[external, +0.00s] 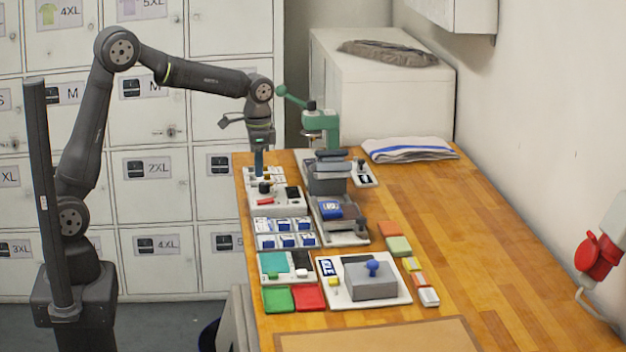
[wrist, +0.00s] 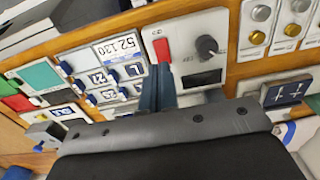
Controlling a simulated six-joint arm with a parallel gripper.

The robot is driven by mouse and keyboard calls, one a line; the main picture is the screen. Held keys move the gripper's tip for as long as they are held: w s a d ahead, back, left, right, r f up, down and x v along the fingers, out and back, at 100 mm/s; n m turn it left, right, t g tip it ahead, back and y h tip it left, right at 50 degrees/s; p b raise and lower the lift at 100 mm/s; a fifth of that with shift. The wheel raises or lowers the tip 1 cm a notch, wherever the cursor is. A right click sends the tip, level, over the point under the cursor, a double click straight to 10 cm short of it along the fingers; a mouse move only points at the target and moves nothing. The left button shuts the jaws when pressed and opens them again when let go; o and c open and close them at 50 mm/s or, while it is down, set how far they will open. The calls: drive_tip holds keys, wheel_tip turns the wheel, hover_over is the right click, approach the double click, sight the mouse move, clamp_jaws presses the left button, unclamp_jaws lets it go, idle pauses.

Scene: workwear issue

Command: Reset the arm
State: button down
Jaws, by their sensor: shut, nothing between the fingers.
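My arm rises from its dark base at the left and reaches over the far left end of the wooden table. My gripper (external: 259,166) points down there, its blue fingers shut together with nothing between them. In the wrist view my gripper (wrist: 161,78) shows as closed blue fingers, in front of a white panel with a red rocker switch (wrist: 161,49) and a black knob (wrist: 206,46). The same white panel (external: 290,209) shows in the external view just nearer than the fingers. Whether the fingertips touch anything cannot be told.
A green press (external: 321,122) stands close right of my gripper. Grey trays (external: 327,181), blue-and-white label blocks (external: 286,241) and a grey box (external: 370,283) crowd the table's left side. A folded cloth (external: 408,149) lies at the back. The table's right side is clear.

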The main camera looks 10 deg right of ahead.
drive_tip(key=a+r+h, duration=0.1)
drive_tip(key=a+r, duration=0.1)
drive_tip(key=r, duration=0.5)
drive_tip(key=a+r+h, duration=0.2)
drive_tip(key=a+r, duration=0.1)
drive_tip(key=r, duration=0.5)
drive_tip(key=shift+r, duration=0.2)
drive_tip(key=shift+f, duration=0.1)
drive_tip(key=d+f+y, duration=0.1)
drive_tip(key=f, duration=0.4)
drive_tip(key=d+f+y, duration=0.1)
drive_tip(key=d+f, duration=0.1)
drive_tip(key=f, duration=0.3)
drive_tip(key=d+f+y, duration=0.1)
drive_tip(key=d+f, duration=0.1)
drive_tip(key=f, duration=0.4)
drive_tip(key=shift+f, duration=0.7)
